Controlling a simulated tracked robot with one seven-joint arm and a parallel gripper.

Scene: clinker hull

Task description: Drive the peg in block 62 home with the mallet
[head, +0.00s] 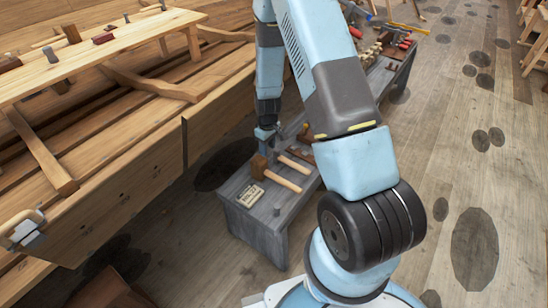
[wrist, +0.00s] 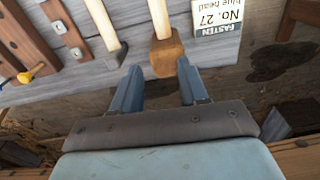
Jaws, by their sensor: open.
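A mallet with a brown wooden head (head: 260,166) and pale handle lies on the grey bench (head: 262,230). In the wrist view its head (wrist: 167,53) is just beyond my fingertips, roughly between them, with the handle pointing away. My gripper (head: 265,138) is open and empty; its two blue fingers (wrist: 159,72) show a wide gap in the wrist view. I cannot tell whether they touch the mallet. Small blocks and pegs, among them a red-brown block (head: 103,38), sit on the raised plank (head: 100,52) at upper left. No number 62 is readable.
A second pale-handled tool (wrist: 103,22) lies beside the mallet. A card (wrist: 218,17) reading "No. 27", "blue head" and "FASTEN" lies on its other side. Dark wooden strips and a yellow-ended piece (wrist: 25,74) are further left. The planked hull (head: 120,180) borders the bench.

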